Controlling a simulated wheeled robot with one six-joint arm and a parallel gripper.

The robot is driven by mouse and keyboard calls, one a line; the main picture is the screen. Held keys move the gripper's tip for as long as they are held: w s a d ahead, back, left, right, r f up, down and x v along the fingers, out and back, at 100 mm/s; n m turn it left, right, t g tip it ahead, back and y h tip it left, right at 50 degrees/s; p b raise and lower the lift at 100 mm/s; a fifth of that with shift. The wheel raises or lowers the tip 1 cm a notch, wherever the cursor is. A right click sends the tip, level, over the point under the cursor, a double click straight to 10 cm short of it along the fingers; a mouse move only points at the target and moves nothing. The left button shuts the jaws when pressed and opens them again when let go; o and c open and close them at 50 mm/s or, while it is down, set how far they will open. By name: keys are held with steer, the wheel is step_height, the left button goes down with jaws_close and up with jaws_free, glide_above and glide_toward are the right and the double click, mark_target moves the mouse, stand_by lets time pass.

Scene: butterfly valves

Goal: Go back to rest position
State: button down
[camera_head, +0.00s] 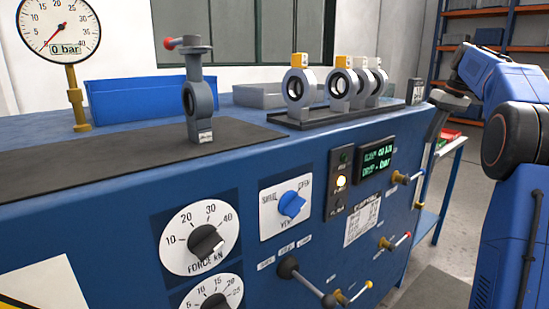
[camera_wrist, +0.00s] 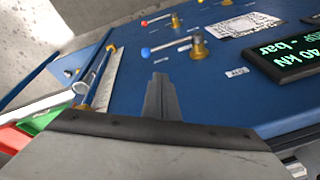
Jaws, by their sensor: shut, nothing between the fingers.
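My blue arm stands at the right of the head view, folded in front of the shelf. My gripper (camera_head: 430,137) hangs at the right end of the blue test bench (camera_head: 240,180). In the wrist view my gripper (camera_wrist: 160,80) has its fingers together with nothing between them, against the bench's blue front panel. A grey butterfly valve (camera_head: 198,100) with a red-tipped lever stands upright on the dark mat, away from my gripper. Several more valves (camera_head: 296,90) stand in a row on a dark rack.
A pressure gauge (camera_head: 60,28) reads about 0 bar. Blue bin (camera_head: 125,100) is at the back left. Knobs, small levers (camera_head: 395,243) and a lit display (camera_head: 377,163) project from the bench front. A side table with red and green bins (camera_wrist: 40,122) is near the gripper. Floor at right looks clear.

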steer(key=s+a+f+m+t+h, duration=0.1)
steer(key=s+a+f, duration=0.2)
steer(key=s+a, duration=0.8)
steer(key=s+a+f+m, duration=0.1)
steer(key=s+a+f, duration=0.1)
steer(key=s+a, duration=0.85)
steer(key=s+a+f, duration=0.2)
steer(key=s+f, duration=0.8)
steer(key=s, duration=0.2)
steer(key=s+a+f+t+h, duration=0.1)
steer(key=s+a+f, duration=0.1)
steer(key=s+f, duration=0.8)
steer(key=s, duration=0.3)
steer(key=shift+s+a, duration=0.15)
steer(key=shift+a, duration=0.05)
